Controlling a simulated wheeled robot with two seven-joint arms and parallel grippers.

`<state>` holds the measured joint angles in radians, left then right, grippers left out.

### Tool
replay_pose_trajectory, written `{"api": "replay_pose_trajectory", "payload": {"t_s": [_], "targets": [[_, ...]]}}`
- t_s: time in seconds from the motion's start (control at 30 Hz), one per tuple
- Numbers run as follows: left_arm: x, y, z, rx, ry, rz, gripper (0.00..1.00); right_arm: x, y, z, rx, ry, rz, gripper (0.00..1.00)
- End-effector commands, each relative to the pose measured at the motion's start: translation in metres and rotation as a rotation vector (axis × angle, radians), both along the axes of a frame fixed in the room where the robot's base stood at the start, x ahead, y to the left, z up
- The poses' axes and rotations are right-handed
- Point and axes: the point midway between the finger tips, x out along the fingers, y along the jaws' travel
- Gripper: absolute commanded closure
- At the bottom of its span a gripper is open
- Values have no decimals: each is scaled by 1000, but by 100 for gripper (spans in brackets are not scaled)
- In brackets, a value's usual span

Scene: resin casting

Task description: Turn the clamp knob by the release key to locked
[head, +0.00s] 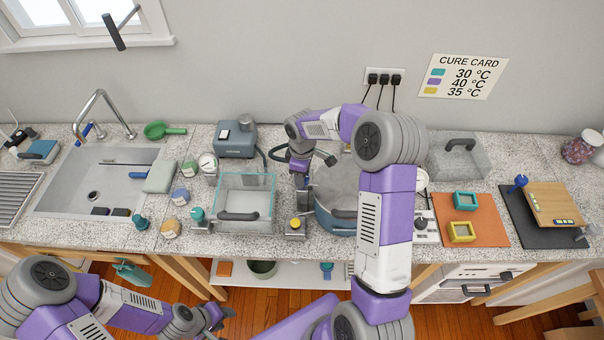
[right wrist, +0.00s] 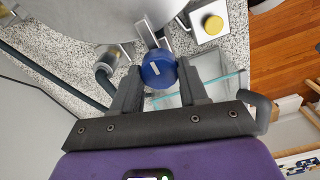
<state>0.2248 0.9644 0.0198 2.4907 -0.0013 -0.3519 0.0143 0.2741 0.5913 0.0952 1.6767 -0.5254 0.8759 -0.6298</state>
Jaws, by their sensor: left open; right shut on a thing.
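The clamp knob (right wrist: 157,70) is blue and round with a short white mark on its face. It sits at the rim of the pot, beside a metal bracket (right wrist: 150,35). In the right wrist view my right gripper (right wrist: 158,80) has its fingers on both sides of the knob and is shut on it. In the head view my right gripper (head: 300,163) is at the left rim of the blue pot (head: 330,218) and hides the knob. A yellow round key (right wrist: 212,24) on a pale block is close by. My left gripper (head: 222,316) is open and empty below the counter edge.
A clear glass tank (head: 245,190) stands just left of the pot. A grey-blue pump (head: 236,145) with a dark hose is behind it. The sink (head: 90,180) is at the left; an orange mat (head: 480,232) and a black mat (head: 535,225) lie to the right.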

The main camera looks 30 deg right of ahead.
Motion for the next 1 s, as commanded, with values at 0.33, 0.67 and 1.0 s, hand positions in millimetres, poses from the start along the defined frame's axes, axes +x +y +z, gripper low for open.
{"api": "replay_pose_trajectory", "payload": {"t_s": [0.33,0.67,1.0], "targets": [[0,0,0,0,0,0,57,1,0,1,-1,-2,2,31],[0,0,-1,0,0,0,57,1,0,14,-1,-5,0,31],[0,0,-2,0,0,0,57,1,0,68,-1,-6,2,31]]}}
